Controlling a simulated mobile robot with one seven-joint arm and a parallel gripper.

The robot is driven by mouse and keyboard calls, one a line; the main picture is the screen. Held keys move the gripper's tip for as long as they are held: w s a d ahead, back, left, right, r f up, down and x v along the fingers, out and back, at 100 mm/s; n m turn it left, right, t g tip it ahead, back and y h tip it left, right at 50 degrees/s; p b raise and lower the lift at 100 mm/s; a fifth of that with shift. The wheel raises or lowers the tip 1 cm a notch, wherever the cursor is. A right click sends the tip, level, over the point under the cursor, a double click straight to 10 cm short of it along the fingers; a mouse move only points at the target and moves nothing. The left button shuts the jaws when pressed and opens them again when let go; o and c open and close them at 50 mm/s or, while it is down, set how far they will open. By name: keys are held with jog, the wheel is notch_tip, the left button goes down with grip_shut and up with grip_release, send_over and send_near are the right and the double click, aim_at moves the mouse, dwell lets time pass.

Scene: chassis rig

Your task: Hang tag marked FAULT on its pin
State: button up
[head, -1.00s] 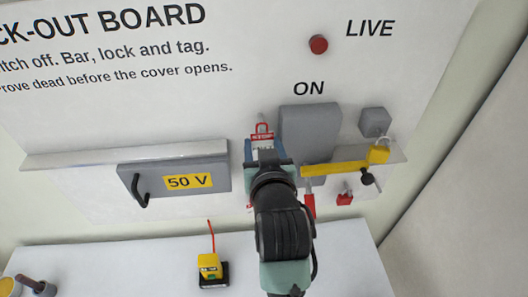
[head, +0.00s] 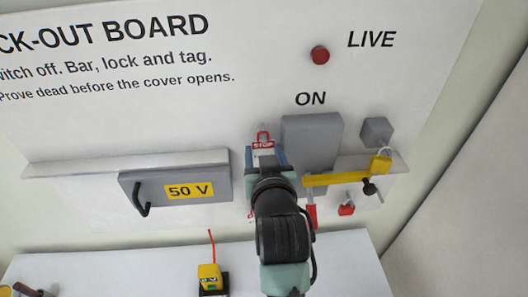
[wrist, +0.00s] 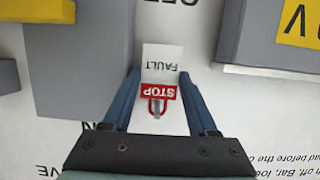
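In the head view the tag (head: 263,146) is upright against the board, left of the grey ON switch block, partly hidden by my gripper (head: 267,157). A grey pin (wrist: 157,114) shows at the loop; whether the loop is fully around it I cannot tell.
The grey switch block (head: 312,145) stands close right. A yellow bar (head: 335,179) with a yellow padlock (head: 381,161) crosses below it. A grey 50 V cover (head: 175,188) with a black handle is left. A yellow meter (head: 209,277) stands on the shelf below.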

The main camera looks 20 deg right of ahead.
jog(key=o, duration=0.4)
jog(key=shift+d, duration=0.1)
jog(key=shift+s, duration=0.2)
jog(key=shift+s+b, duration=0.25)
jog(key=shift+b, duration=0.1)
jog(key=v, duration=0.4)
jog(key=b+v, duration=0.1)
jog(key=v, duration=0.7)
jog(key=shift+a+r+b, duration=0.2)
jog(key=shift+a+b, duration=0.15)
jog(key=shift+a, duration=0.1)
